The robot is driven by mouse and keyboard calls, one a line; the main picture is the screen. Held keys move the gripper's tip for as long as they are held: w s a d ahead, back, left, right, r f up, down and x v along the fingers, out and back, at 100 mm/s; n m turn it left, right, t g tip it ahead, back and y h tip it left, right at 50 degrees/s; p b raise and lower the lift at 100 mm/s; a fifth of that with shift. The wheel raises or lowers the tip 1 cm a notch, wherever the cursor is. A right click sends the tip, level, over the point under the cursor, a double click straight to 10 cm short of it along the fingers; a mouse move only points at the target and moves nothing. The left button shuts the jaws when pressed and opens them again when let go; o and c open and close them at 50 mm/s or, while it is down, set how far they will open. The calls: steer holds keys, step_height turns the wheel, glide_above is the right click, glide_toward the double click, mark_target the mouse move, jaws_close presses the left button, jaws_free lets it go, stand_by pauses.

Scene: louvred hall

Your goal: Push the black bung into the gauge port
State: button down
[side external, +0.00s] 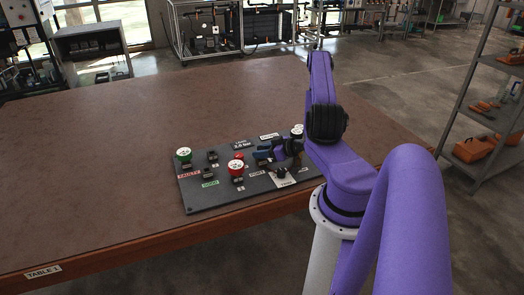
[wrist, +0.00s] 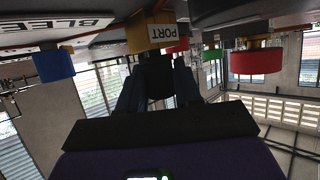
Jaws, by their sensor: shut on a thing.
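In the wrist view the black bung (wrist: 158,78) sits between the two blue fingers of my gripper (wrist: 159,92), which is shut on it. Directly beyond the bung is a brass-coloured block (wrist: 138,36) with a white PORT label (wrist: 161,33). The bung's far end meets the block's edge in the picture; I cannot tell whether it touches or has entered. The port's opening is hidden behind the bung. In the side view my gripper (side external: 264,155) is low over the dark panel (side external: 215,193), right of its middle; the bung cannot be made out there.
The panel lies on a brown table (side external: 110,150) near its front edge. Green (side external: 184,155) and red (side external: 236,168) round fittings stand left of my gripper. A blue cylinder (wrist: 53,65) and a red one (wrist: 255,62) flank the port. The table's left is clear.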

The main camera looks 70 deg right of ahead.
steer(key=c, duration=0.7)
jaws_free()
steer(key=shift+s+r, duration=0.7)
steer(key=shift+r, duration=0.35)
steer(key=shift+s+r, duration=0.7)
steer(key=shift+r, duration=0.35)
